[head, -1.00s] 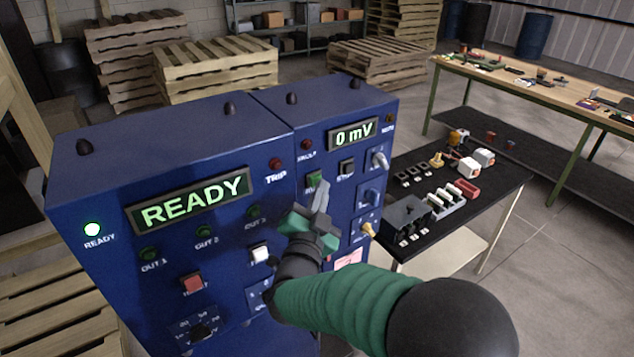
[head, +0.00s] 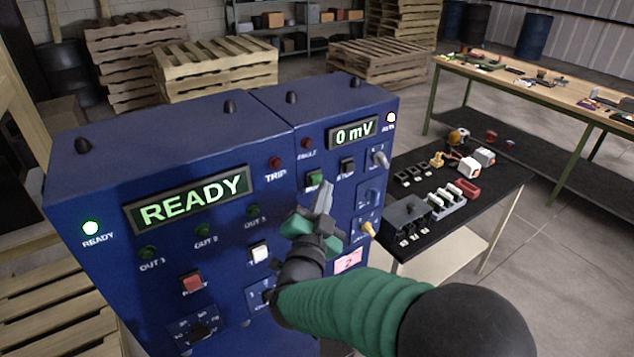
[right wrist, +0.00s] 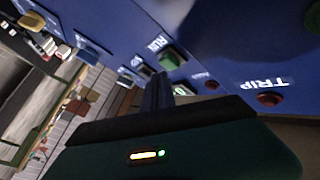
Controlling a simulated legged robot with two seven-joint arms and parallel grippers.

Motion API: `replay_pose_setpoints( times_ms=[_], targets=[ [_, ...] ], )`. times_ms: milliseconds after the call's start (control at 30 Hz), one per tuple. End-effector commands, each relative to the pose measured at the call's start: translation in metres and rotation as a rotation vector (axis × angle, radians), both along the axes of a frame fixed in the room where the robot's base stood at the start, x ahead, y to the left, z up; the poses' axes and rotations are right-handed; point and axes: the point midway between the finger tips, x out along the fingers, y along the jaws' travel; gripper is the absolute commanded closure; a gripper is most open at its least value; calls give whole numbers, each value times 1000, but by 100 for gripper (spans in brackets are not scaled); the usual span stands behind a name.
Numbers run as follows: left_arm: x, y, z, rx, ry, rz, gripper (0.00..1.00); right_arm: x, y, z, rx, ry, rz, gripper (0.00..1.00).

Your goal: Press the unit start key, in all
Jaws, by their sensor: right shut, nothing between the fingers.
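The blue detector cabinet (head: 225,130) carries a right-hand panel whose display (head: 354,133) reads 0 mV. The green start key (head: 314,179) is on that panel, left of the black STOP key (head: 347,166). Its RUN label is partly covered by my gripper in the head view. The key also shows in the right wrist view (right wrist: 173,61), just beyond the fingers. My right gripper (head: 326,190) is shut and empty, its tips just below and right of the key; contact cannot be told. The lamp (head: 391,118) at the panel's upper right is lit. My left gripper is out of view.
The left panel's display (head: 195,198) reads READY, with a lit lamp (head: 90,228) beside it. A red key (head: 192,282), a white key (head: 259,253) and knobs sit lower. A black table (head: 495,200) with small parts stands right of the cabinet.

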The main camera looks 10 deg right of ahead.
Motion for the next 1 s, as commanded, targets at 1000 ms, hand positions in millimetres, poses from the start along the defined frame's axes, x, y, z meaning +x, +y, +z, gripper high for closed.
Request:
replay_pose_setpoints(
  times_ms=[1000],
  targets=[
    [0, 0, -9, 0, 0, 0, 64, -50, -18, 0, 0, 0, 0, 100]
  ],
)
